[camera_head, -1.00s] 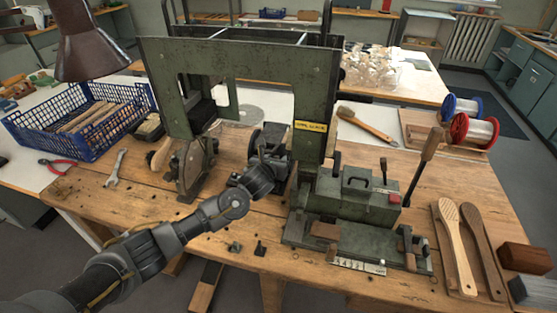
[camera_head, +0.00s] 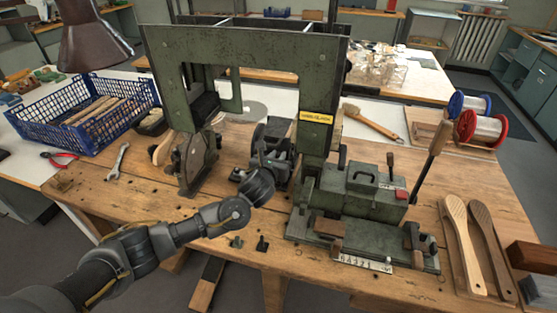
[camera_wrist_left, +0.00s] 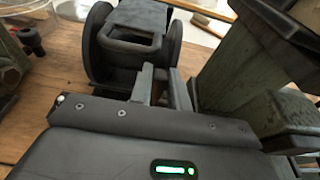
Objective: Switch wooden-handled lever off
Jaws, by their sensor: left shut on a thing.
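The wooden-handled lever (camera_head: 432,150) stands at the right side of the green machine (camera_head: 345,190), tilted up and to the right. Its handle is brown wood on a dark rod, and no gripper touches it. My left gripper (camera_head: 275,145) is left of it, behind the machine's low green block, close to a dark part with round wheels. In the left wrist view, the fingers (camera_wrist_left: 163,85) are close together in front of the dark wheeled part (camera_wrist_left: 132,45). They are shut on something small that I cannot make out. My right gripper is not in view.
A tall green frame (camera_head: 245,50) rises over the bench, with its post right of my left gripper. A blue crate (camera_head: 85,115), wrench (camera_head: 118,160) and red pliers (camera_head: 60,158) lie left. Wooden paddles (camera_head: 463,240) and spools (camera_head: 480,125) are at the right.

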